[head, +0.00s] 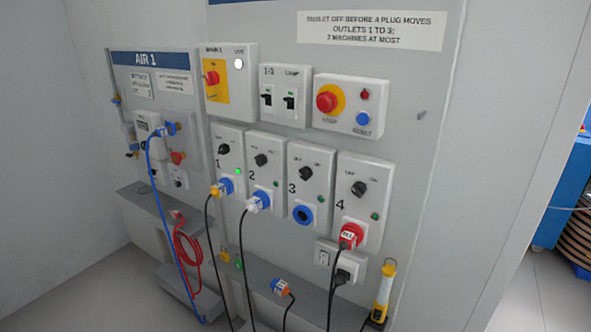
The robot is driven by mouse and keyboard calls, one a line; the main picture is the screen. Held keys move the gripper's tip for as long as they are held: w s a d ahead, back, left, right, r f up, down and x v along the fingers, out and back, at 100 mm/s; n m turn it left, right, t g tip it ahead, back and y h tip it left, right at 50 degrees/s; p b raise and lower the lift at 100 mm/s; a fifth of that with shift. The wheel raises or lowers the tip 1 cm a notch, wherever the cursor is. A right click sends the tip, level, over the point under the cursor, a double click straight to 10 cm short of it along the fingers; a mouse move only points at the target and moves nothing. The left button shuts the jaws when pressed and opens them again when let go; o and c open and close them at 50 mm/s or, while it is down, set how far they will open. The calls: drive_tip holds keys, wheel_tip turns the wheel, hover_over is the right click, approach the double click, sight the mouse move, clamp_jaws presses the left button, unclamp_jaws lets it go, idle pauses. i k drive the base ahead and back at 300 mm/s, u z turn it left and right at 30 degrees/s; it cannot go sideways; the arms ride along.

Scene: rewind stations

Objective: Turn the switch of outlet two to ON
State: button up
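The outlet two panel (268,179) is a white box in the row of numbered outlets on the grey board. Its black rotary switch (261,160) sits between the small labels near the top; its exact pointing is too small to tell. Its lamp (276,184) is dark green and looks unlit. A white plug with a blue ring (257,200) sits in its socket, with a black cable hanging down. My gripper is not in view.
Outlet one (229,165) has a bright green lamp and a yellow-blue plug. Outlet three (304,215) is empty; outlet four (350,235) holds a red plug. A red stop button (327,101) is above. Cables hang in front. A ledge (262,277) juts out below.

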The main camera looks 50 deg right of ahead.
sight(260, 160)
drive_tip(key=u, duration=1.05)
drive_tip(key=k, duration=0.1)
drive_tip(key=z, duration=2.55)
drive_tip(key=k, duration=0.6)
drive_tip(key=u, duration=0.4)
drive_tip(key=i, duration=0.5)
drive_tip(key=z, duration=0.15)
